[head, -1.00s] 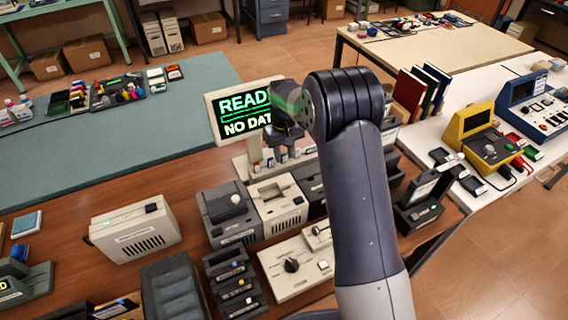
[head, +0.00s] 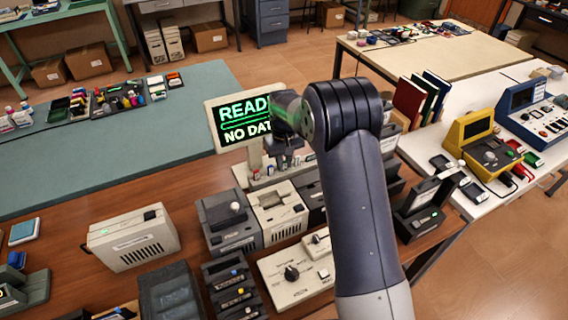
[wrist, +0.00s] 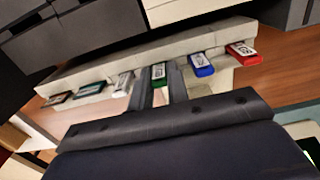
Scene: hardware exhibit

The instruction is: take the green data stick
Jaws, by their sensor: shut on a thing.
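The green data stick (wrist: 158,72) has a pale label and stands in line with other sticks along a pale rack (wrist: 200,40). My gripper (wrist: 160,87) is shut on the green stick, with one dark finger on each side of it. Whether the stick's far end is still seated in the rack cannot be told. A blue stick (wrist: 201,65) and a red stick (wrist: 242,54) are to its right, and a white stick (wrist: 124,84) to its left. In the head view my gripper (head: 285,160) is over the rack and hides the green stick.
Darker sticks (wrist: 90,89) are at the rack's left. A screen (head: 236,122) stands close behind my gripper in the head view. Grey and cream devices (head: 276,205) crowd the front of the rack. The green mat (head: 110,150) at left is mostly clear.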

